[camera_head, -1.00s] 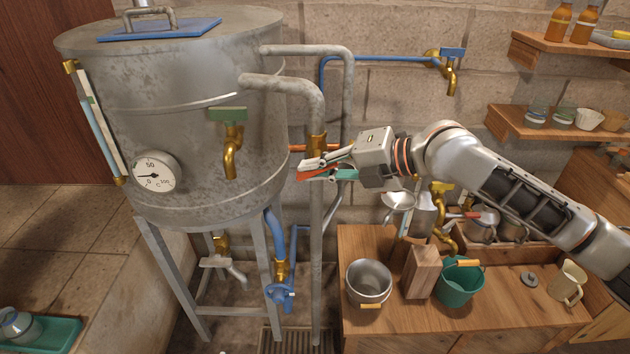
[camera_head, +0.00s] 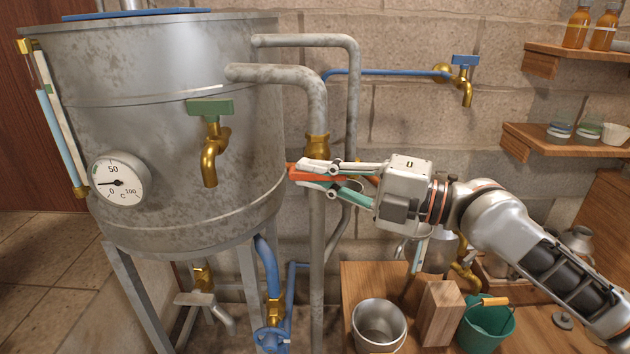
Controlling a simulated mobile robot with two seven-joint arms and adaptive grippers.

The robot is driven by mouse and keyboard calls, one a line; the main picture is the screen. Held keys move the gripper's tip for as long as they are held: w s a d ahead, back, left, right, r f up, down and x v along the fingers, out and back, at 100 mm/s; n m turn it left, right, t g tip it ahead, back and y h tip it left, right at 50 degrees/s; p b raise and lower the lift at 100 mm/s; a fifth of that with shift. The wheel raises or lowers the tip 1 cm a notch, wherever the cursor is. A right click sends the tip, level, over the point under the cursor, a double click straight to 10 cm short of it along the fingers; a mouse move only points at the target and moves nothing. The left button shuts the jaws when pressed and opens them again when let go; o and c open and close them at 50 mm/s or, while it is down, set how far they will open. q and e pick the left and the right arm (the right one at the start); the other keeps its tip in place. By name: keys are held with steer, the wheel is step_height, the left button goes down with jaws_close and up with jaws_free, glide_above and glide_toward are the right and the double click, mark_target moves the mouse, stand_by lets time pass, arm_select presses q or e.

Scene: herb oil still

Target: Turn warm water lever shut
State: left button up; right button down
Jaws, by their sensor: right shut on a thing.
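The red-orange lever (camera_head: 309,177) sits just below a brass valve body (camera_head: 317,149) on the vertical grey pipe, right of the metal still. It points left towards the still's wall. My right gripper (camera_head: 300,175) reaches in from the right and is shut on this lever, one pale finger above and one teal-padded finger below. The fingers hide part of the lever and its join to the valve. My left gripper is out of view.
The metal still (camera_head: 180,80) with its dial (camera_head: 120,180) and green-handled tap (camera_head: 210,140) stands close left. A blue-handled tap (camera_head: 464,75) is on the wall. Below right, a bench holds a metal pot (camera_head: 379,325), wooden block (camera_head: 440,312) and green bucket (camera_head: 486,326).

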stand_by(0.3)
steer(key=c, duration=2.1)
jaws_free()
steer(key=shift+c, duration=0.2)
steer(key=v, duration=1.2)
